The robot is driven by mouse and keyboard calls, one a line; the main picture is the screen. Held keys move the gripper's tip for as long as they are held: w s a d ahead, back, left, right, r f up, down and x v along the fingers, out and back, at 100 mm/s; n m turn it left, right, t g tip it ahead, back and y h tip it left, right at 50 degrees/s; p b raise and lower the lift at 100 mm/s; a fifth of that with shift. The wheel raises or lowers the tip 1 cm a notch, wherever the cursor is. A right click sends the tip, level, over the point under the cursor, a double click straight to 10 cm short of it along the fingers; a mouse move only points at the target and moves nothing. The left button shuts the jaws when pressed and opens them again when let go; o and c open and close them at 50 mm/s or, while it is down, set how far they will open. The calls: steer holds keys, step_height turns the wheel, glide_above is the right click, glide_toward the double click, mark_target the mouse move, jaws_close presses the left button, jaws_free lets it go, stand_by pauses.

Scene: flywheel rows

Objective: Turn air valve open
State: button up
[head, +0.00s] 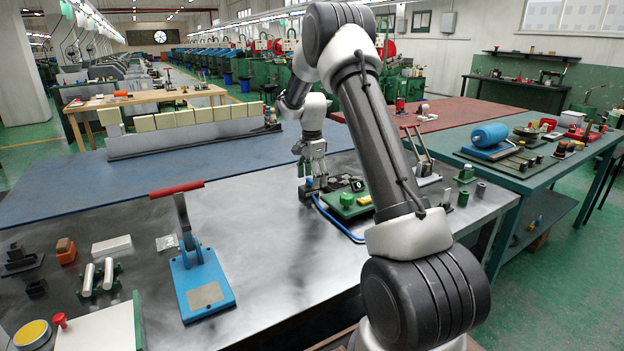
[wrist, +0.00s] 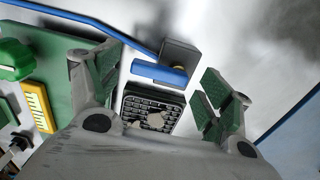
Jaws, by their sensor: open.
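In the wrist view the air valve seems to be the grey block (wrist: 181,54) with a brass-coloured fitting and a blue bar-shaped handle (wrist: 158,73). A blue hose (wrist: 100,24) runs close by at upper left. My gripper (wrist: 158,85) is open, its green-padded fingers apart on either side of the blue handle, with nothing held. Whether a finger touches the handle I cannot tell. In the head view my gripper (head: 312,178) points down over the metal bench by the left end of the green board; the valve there is small and mostly hidden.
A green board (head: 345,211) with a green knob (head: 346,199) and a yellow part (head: 364,200) lies right of my gripper. A black gridded block (wrist: 152,107) sits below the handle. A blue press with red handle (head: 200,285) stands front left. The bench middle is clear.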

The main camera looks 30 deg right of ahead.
steer(key=shift+f, duration=0.2)
steer(key=c, duration=1)
